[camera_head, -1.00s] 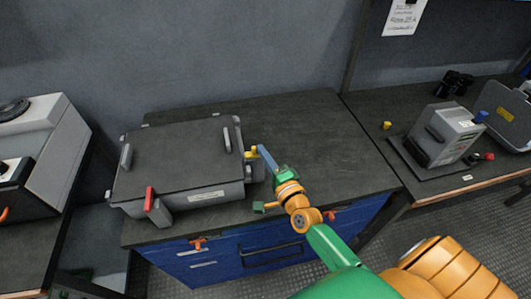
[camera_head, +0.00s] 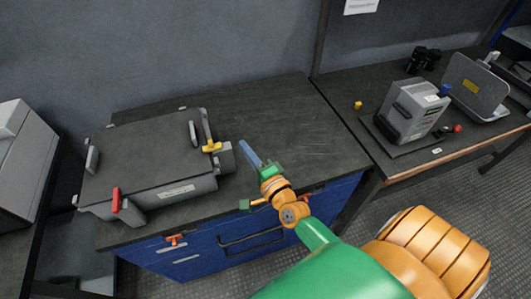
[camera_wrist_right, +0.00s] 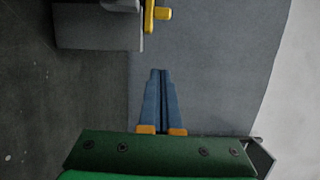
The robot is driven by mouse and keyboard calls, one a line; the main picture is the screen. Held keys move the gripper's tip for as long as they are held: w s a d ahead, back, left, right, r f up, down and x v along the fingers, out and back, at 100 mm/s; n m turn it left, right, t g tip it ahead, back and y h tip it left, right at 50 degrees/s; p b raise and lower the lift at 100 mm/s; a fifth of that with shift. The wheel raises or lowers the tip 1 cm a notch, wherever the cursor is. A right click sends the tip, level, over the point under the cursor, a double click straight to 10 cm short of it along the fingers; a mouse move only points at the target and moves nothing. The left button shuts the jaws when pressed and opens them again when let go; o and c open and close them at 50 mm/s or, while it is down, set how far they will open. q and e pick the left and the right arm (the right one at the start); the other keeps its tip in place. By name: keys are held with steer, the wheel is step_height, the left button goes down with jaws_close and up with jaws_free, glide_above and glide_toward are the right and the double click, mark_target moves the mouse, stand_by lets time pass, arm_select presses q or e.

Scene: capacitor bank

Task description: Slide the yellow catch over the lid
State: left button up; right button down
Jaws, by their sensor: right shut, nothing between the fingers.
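The grey box's dark lid (camera_head: 150,150) lies flat and closed on the box at the left of the bench. The yellow catch (camera_head: 211,147) is at the lid's right edge, its thin arm running back beside a grey handle. Its knob lies by the edge; I cannot tell exactly how far it overlaps the lid. The catch also shows at the top of the right wrist view (camera_wrist_right: 150,15). My right gripper (camera_head: 244,146), with blue fingers, is shut and empty to the right of the catch, apart from it. Its fingers show together in the wrist view (camera_wrist_right: 160,73). My left gripper is out of view.
A red-handled latch (camera_head: 116,200) is at the box's front left. The bench top (camera_head: 290,115) is clear behind and right of my gripper. A grey device (camera_head: 412,110) and a small yellow piece (camera_head: 358,105) stand on the right bench.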

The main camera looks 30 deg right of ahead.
steer(key=s+a, duration=0.1)
steer(key=s, duration=0.5)
steer(key=shift+s+a+b, duration=0.15)
steer(key=shift+a+b, duration=0.1)
steer(key=shift+b, duration=0.15)
